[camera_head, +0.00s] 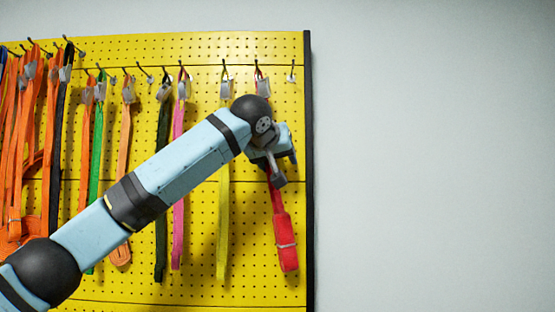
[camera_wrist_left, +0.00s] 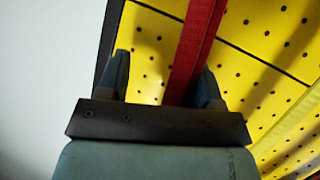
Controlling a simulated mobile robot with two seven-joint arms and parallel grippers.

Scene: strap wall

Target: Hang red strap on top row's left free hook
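The red strap (camera_head: 285,235) hangs on the yellow board at its right side, with a grey buckle (camera_head: 262,86) up at a hook. Its middle is hidden behind my left gripper (camera_head: 282,168), and its lower end hangs free. In the left wrist view the red strap (camera_wrist_left: 196,45) runs down between my two fingers, close to the right one. The fingers of my left gripper (camera_wrist_left: 163,85) stand wide apart, with yellow board showing between them. A bare hook (camera_head: 292,72) is right of the red strap; another bare hook (camera_head: 147,77) is further left. My right gripper is not in view.
A yellow strap (camera_head: 222,230), a pink strap (camera_head: 178,230), a black strap (camera_head: 161,235) and a green strap (camera_head: 95,185) hang to the left. Several orange straps (camera_head: 22,150) crowd the far left. The board ends at a black edge (camera_head: 309,150); bare wall lies beyond.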

